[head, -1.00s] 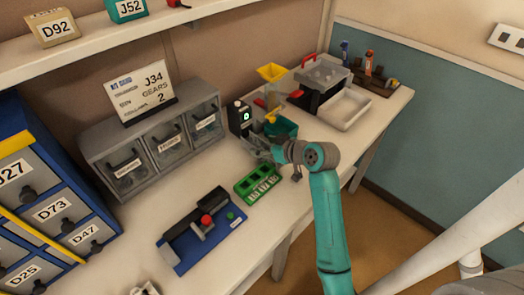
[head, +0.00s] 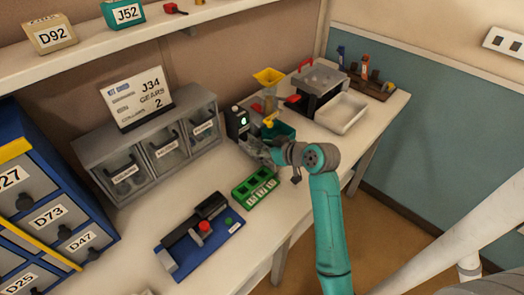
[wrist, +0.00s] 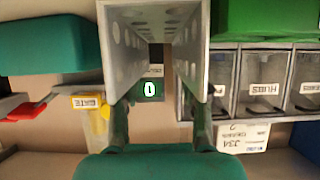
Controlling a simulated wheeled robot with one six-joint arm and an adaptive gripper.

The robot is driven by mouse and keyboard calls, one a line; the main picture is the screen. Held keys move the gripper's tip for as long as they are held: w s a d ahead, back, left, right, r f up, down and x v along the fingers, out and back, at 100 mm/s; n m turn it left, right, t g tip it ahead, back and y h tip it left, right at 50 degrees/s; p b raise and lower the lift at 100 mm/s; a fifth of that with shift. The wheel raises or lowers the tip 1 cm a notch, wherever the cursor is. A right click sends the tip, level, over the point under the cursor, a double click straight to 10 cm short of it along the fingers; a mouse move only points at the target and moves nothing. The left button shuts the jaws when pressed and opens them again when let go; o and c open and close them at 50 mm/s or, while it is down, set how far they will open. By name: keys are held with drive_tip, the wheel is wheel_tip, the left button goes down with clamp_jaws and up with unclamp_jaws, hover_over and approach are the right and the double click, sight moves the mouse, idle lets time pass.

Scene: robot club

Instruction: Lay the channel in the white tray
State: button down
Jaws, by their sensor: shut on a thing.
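My gripper (wrist: 160,122) is shut on the channel (wrist: 119,45), a grey U-shaped bar with round holes in its walls. The channel points away from the wrist camera, between and beyond the fingers. In the head view my gripper (head: 268,151) is small and partly hidden by my arm, over the bench near the green bin and the black box with a lit display. I cannot tell there whether the channel touches anything. The white tray (head: 341,113) lies flat and looks empty, at the bench's right end, right of and beyond my gripper.
A green divided tray (head: 256,187) and a blue fixture (head: 202,235) lie in front. Grey drawers (head: 148,150) stand left.

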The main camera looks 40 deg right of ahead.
wheel_tip(320, 180, up, 6)
drive_tip(key=s, duration=1.9)
drive_tip(key=shift+s+d+f, duration=0.2)
drive_tip(key=shift+s+d, duration=0.05)
drive_tip(key=shift+d, duration=0.1)
drive_tip(key=shift+s, duration=0.1)
